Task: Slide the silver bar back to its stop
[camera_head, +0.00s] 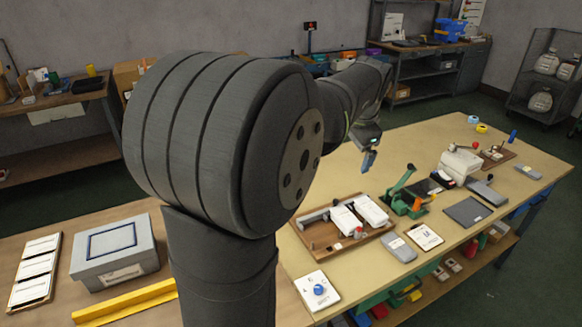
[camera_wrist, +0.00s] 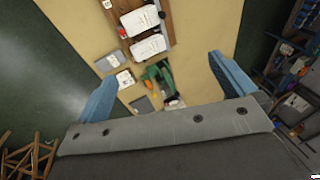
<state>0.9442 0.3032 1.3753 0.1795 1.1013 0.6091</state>
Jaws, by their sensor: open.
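The tray (camera_wrist: 168,32) and white pieces (camera_wrist: 148,46) are at the top there; the silver bar cannot be made out.
A green press (camera_head: 405,203), a grey block (camera_head: 398,247) and a white card (camera_head: 425,236) stand right of the tray. A white plate with a blue knob (camera_head: 319,290) is in front. A grey box (camera_head: 113,252) is at left. Bare tabletop lies behind the tray.

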